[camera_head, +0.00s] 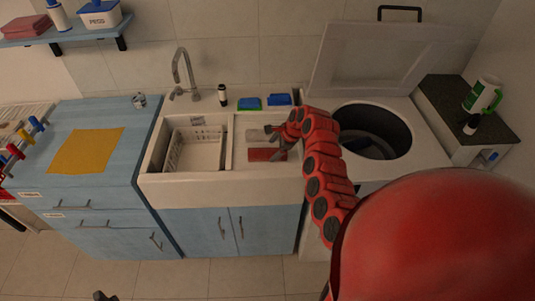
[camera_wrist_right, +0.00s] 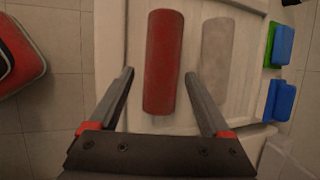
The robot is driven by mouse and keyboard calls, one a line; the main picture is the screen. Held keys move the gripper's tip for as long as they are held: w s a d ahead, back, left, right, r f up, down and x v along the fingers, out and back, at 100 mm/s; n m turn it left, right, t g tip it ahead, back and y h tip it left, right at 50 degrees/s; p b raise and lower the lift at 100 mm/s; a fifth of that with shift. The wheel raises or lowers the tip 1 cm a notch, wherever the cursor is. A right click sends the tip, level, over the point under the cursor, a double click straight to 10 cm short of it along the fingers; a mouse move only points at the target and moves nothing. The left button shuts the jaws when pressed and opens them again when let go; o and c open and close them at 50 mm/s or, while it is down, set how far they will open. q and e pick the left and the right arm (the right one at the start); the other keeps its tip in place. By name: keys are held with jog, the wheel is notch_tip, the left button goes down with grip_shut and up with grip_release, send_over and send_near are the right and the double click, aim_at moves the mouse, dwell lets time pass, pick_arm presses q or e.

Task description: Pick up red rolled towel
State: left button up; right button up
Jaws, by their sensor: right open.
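The red rolled towel (camera_head: 266,155) lies on the white sink's right-hand surface, and it fills the middle of the right wrist view (camera_wrist_right: 164,50). A pale rolled towel (camera_wrist_right: 215,55) lies beside it, to its right in that view. My right gripper (camera_head: 272,143) is open above the red towel. In the right wrist view its fingers (camera_wrist_right: 160,75) show on either side of the red towel's near part, with no visible grip on it. A small dark tip at the bottom edge of the head view looks like my left gripper (camera_head: 103,296); its jaws cannot be made out.
The sink basin (camera_head: 150,158) with a white rack is left of the towels. Green (camera_head: 249,103) and blue (camera_head: 280,99) items and a small dark bottle (camera_head: 222,95) stand behind. The open-lidded washer (camera_head: 405,170) is right. A blue counter with a yellow cloth (camera_head: 87,151) is left.

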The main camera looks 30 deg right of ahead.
aim_at(271, 152)
jog(key=shift+p+x, duration=0.5)
jog(key=shift+x, duration=1.35)
jog(key=shift+w+d+f, duration=0.1)
jog(key=shift+w+f, duration=0.25)
jog(key=shift+f, duration=0.25)
jog(key=c, duration=1.3)
